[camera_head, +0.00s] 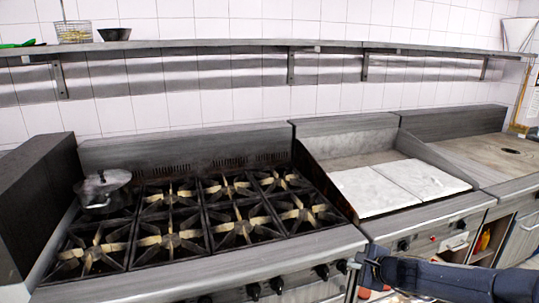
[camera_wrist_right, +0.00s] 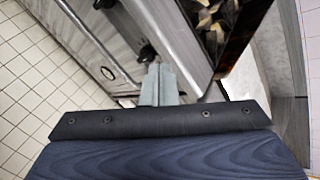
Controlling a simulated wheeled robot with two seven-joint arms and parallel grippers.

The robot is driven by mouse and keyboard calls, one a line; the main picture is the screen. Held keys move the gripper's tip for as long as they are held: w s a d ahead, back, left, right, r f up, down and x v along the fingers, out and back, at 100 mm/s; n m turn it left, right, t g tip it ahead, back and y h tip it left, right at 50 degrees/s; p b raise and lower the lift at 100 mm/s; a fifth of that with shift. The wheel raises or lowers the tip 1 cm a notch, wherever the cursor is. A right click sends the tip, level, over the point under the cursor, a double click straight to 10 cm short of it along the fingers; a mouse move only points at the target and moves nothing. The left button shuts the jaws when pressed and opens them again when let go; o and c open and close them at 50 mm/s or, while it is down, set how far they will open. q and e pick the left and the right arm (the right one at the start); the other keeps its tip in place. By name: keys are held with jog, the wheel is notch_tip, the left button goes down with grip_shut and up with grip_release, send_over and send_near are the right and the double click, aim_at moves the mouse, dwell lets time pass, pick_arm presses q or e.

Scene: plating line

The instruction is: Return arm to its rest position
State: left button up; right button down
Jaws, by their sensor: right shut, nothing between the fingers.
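My right arm (camera_head: 440,277) comes in from the lower right in the head view. Its gripper (camera_head: 354,264) is in front of the stove's front edge, near the knobs. In the right wrist view the two grey fingers of the right gripper (camera_wrist_right: 159,84) are pressed together, with nothing between them. My left arm and left gripper are not in view.
A gas stove (camera_head: 290,252) with several burners carries a lidded pot (camera_head: 103,190) at the left. A griddle with two pale plates (camera_head: 390,187) stands right of it. A wall shelf (camera_head: 220,43) holds a wire basket (camera_head: 74,32) and a dark bowl (camera_head: 114,34). Tiled floor (camera_wrist_right: 30,60) is clear.

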jog(key=s+a+r+n+g+y, duration=0.1)
jog(key=s+a+r+n, duration=0.2)
jog(key=s+r+n, duration=0.45)
jog(key=s+a+r+n+g+y, duration=0.1)
jog(key=s+a+r+n, duration=0.25)
jog(key=s, duration=0.75)
jog(key=s+d+f+n+g+h, duration=0.1)
jog(key=s+f+n, duration=0.1)
jog(key=s, duration=0.8)
jog(key=s+d+f+n+g+h, duration=0.1)
jog(key=s+n, duration=0.4)
jog(key=s, duration=0.5)
jog(key=shift+s+d+f+g+h, duration=0.3)
jog(key=shift+s+f+g, duration=0.1)
jog(key=shift+f, duration=0.15)
